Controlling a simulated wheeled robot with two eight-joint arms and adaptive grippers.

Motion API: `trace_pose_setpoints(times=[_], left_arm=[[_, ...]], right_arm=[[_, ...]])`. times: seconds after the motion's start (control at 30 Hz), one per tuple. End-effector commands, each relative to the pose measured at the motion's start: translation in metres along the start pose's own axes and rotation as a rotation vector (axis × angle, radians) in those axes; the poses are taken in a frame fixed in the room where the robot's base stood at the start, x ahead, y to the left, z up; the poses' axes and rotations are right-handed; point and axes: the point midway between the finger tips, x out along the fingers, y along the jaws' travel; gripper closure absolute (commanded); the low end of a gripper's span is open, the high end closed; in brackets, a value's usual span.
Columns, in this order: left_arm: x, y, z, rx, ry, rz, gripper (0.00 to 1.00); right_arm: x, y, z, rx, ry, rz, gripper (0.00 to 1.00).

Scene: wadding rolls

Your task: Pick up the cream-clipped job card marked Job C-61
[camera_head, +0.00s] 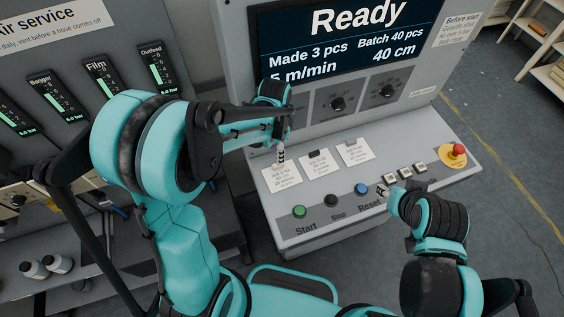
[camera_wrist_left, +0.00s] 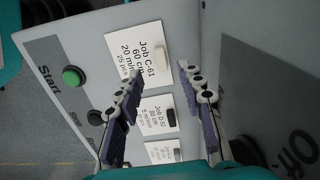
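The Job C-61 card (camera_wrist_left: 128,52) is white, with a cream clip (camera_wrist_left: 160,55) at one edge, and lies on the sloped panel. In the head view it is the leftmost card (camera_head: 284,181), above the Start button. My left gripper (camera_head: 281,156) is over that card's upper edge. In the left wrist view its fingers (camera_wrist_left: 160,78) are spread with nothing between them; the clip lies just beyond the tips. My right gripper (camera_head: 382,190) is near the blue Reset button, too small to tell open or shut.
The Job D-52 card (camera_wrist_left: 152,114) has a black clip; a third card (camera_head: 356,152) lies farther right. Green Start (camera_head: 299,211), black Stop (camera_head: 331,200) and blue Reset (camera_head: 361,188) buttons line the front. A red emergency button (camera_head: 458,150) is at right. The upright display panel (camera_head: 308,105) rises behind.

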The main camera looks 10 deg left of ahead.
Motion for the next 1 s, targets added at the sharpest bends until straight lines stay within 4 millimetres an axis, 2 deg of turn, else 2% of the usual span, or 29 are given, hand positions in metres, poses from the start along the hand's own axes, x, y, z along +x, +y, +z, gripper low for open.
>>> trace_pose_setpoints(times=[0.43,0.57,0.77,0.8,0.93,1.0], left_arm=[[0.064,-0.005,0.004,-0.001,0.000,0.000,0.62],[0.073,-0.005,0.004,-0.001,0.000,-0.001,0.62],[0.073,-0.004,0.004,-0.001,0.000,-0.001,0.62],[0.073,-0.004,0.004,-0.001,0.000,-0.001,0.65],[0.073,-0.004,0.004,-0.001,0.000,-0.001,0.99],[0.073,-0.004,0.004,-0.002,0.000,-0.001,1.00]], right_arm=[[0.017,0.000,0.012,0.000,0.000,0.000,0.60],[0.018,0.000,0.013,0.000,0.000,0.000,0.60],[0.018,0.000,0.013,0.000,0.000,0.000,0.60],[0.018,0.000,0.013,0.000,0.000,0.000,0.60],[0.018,0.000,0.013,0.000,0.000,0.000,0.60],[0.018,0.000,0.013,0.000,0.000,0.000,0.60]])
